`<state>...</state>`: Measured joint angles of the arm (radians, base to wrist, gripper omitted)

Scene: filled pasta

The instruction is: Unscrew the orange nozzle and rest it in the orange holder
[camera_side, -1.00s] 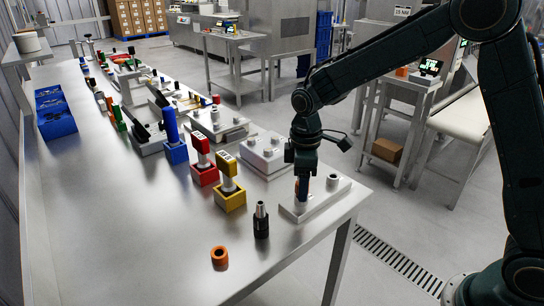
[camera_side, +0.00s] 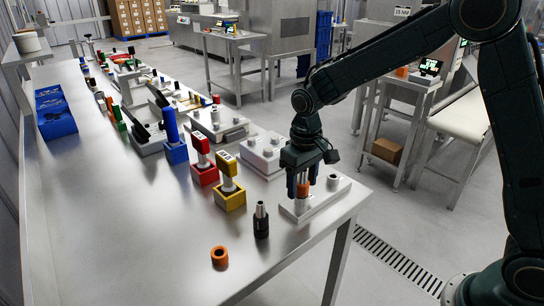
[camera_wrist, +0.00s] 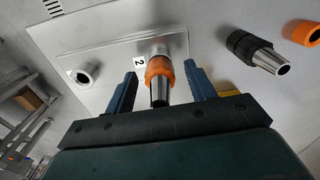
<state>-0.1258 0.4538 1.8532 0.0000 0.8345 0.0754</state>
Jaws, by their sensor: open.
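The orange nozzle (camera_side: 303,191), an orange collar with a tapered metal tip, stands upright on the white plate (camera_side: 325,203) at the table's near right corner. In the wrist view the nozzle (camera_wrist: 159,72) sits between the two blue fingers of my gripper (camera_wrist: 162,72), beside a label "2". The fingers are open, with a gap on each side of the nozzle. In the side view my gripper (camera_side: 302,188) points down over it, one finger on each side. The orange holder (camera_side: 219,257), a short ring with an empty hole, stands on the table to the left; it also shows in the wrist view (camera_wrist: 302,32).
A black nozzle with a metal tip (camera_side: 261,220) stands between the plate and the orange holder. A bare metal post (camera_side: 333,182) is on the same plate. Yellow (camera_side: 230,198) and red (camera_side: 205,173) holders with tools stand behind. The table's front left is clear.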

